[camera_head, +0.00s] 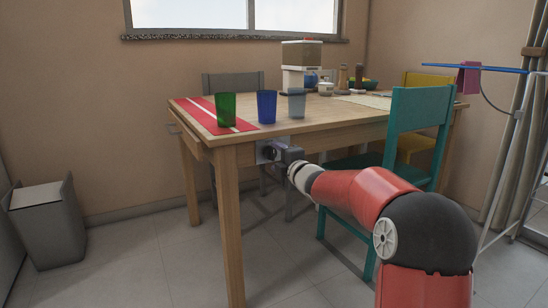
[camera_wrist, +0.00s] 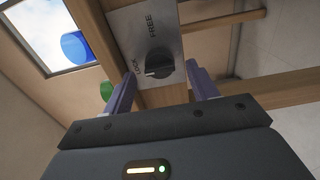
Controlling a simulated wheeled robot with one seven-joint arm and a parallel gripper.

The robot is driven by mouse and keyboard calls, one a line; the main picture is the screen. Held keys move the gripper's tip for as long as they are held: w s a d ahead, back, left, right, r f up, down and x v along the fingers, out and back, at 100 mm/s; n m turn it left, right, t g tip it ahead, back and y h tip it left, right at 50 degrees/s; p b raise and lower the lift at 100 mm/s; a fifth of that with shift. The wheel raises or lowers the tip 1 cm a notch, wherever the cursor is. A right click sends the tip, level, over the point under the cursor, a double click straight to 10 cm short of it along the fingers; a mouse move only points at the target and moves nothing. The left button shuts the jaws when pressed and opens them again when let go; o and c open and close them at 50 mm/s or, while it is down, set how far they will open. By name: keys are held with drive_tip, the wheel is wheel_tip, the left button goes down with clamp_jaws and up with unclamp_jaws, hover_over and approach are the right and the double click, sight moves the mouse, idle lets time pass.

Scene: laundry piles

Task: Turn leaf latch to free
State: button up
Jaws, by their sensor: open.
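The leaf latch is a dark round knob (camera_wrist: 159,68) on a metal plate (camera_wrist: 146,32) marked LOCK and FREE, on the side of the wooden table (camera_head: 330,131). In the wrist view the knob's pointer end lies towards LOCK. The plate also shows in the head view (camera_head: 262,153), partly behind my gripper. My gripper (camera_wrist: 160,82) is open, with one finger on each side of the knob. I cannot tell whether either finger touches it. In the head view my gripper (camera_head: 276,151) is at the table's edge, below the cups.
A green cup (camera_head: 225,109), a blue cup (camera_head: 266,107) and a grey cup (camera_head: 297,103) stand near the table's front edge, the green one on a red runner (camera_head: 195,112). A grey bin (camera_head: 45,225) stands left.

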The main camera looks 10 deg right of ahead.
sight(271, 154)
drive_tip(key=shift+x, duration=1.1)
drive_tip(key=shift+c, duration=0.2)
drive_tip(key=c, duration=0.9)
drive_tip(key=shift+c, duration=0.2)
